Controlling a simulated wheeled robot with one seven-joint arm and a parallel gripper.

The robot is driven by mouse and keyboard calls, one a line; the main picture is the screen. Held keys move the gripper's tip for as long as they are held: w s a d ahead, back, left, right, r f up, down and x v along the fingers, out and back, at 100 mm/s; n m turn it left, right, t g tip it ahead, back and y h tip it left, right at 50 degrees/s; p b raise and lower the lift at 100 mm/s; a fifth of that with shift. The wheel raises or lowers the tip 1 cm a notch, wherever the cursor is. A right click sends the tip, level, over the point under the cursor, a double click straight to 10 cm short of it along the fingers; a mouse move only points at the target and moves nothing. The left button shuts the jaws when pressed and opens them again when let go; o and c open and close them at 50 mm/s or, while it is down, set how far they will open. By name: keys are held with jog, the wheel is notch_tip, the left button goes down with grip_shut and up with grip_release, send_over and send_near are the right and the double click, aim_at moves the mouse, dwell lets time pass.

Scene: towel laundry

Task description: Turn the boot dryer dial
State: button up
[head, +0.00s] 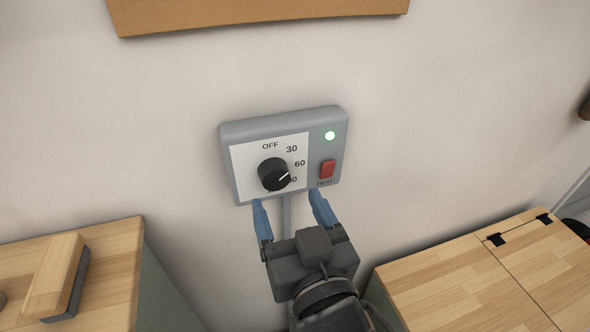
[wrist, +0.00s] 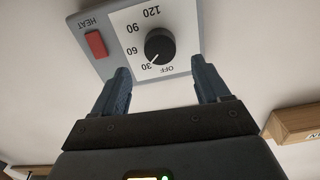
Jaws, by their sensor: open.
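The boot dryer control box (head: 235,131) is grey with a white dial plate and is on the wall. Its round black dial (head: 273,175) also shows in the wrist view (wrist: 161,45). Plate labels run from OFF to 120, the last mostly hidden behind the dial in the head view. My gripper (head: 290,208) is open and empty. Its blue fingers are at the box's lower edge in the head view, below the dial, and not around it.
A grey cable (head: 286,215) hangs below the box. Wooden tops stand at lower left (head: 110,250) and lower right (head: 450,275). A brown board (head: 250,12) hangs above.

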aim_at(277, 180)
jog(key=x, duration=0.6)
jog(key=shift+p, duration=0.4)
jog(key=c, duration=1)
